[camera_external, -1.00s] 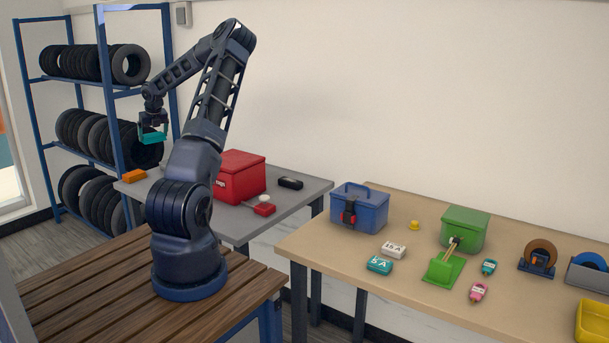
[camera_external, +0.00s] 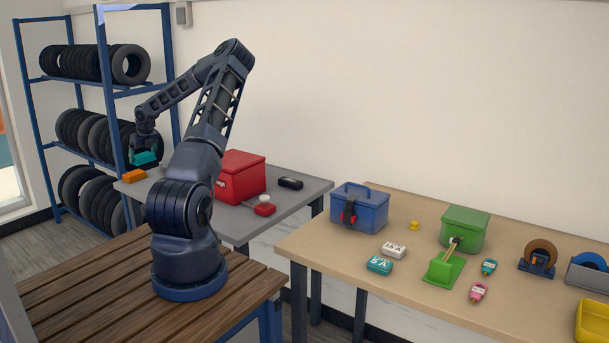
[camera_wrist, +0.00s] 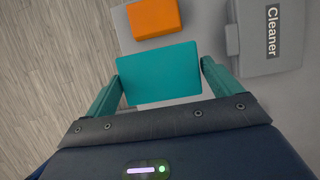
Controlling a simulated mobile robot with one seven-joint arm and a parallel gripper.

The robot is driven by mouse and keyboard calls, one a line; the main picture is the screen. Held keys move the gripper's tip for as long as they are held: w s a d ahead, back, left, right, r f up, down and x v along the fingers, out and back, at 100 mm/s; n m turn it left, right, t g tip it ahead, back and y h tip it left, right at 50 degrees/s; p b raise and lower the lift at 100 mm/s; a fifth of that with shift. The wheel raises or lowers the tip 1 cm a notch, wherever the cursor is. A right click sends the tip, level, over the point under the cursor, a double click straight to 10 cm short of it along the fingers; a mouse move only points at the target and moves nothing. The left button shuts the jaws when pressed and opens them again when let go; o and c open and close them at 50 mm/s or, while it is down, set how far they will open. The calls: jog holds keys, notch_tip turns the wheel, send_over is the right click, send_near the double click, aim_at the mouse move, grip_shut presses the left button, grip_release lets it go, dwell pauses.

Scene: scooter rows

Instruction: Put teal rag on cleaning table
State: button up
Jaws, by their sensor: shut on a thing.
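The teal rag (camera_external: 144,158) is a flat rectangular block held in my gripper (camera_external: 145,155). In the wrist view the teal rag (camera_wrist: 160,74) sits between the two fingers of my gripper (camera_wrist: 160,84), which are shut on it. It is held above the left end of the grey table (camera_external: 225,208), behind the orange block. I take this grey table to be the cleaning table, as a grey box marked "Cleaner" (camera_wrist: 268,38) is beside the rag in the wrist view. The gap between rag and tabletop is hard to judge.
An orange block (camera_external: 134,176) lies at the grey table's left edge, close to the rag. A red box (camera_external: 240,180), a black item (camera_external: 290,183) and a small red item (camera_external: 265,210) stand farther right. A tyre rack (camera_external: 110,120) is behind. A beige table (camera_external: 335,245) carries several items.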

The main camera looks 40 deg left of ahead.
aim_at(148, 154)
notch_tip(148, 154, down, 10)
jog(key=shift+f, duration=0.15)
dwell(0.4)
jog(key=shift+f, duration=0.1)
jog(key=o, duration=0.7)
jog(key=v, duration=1.2)
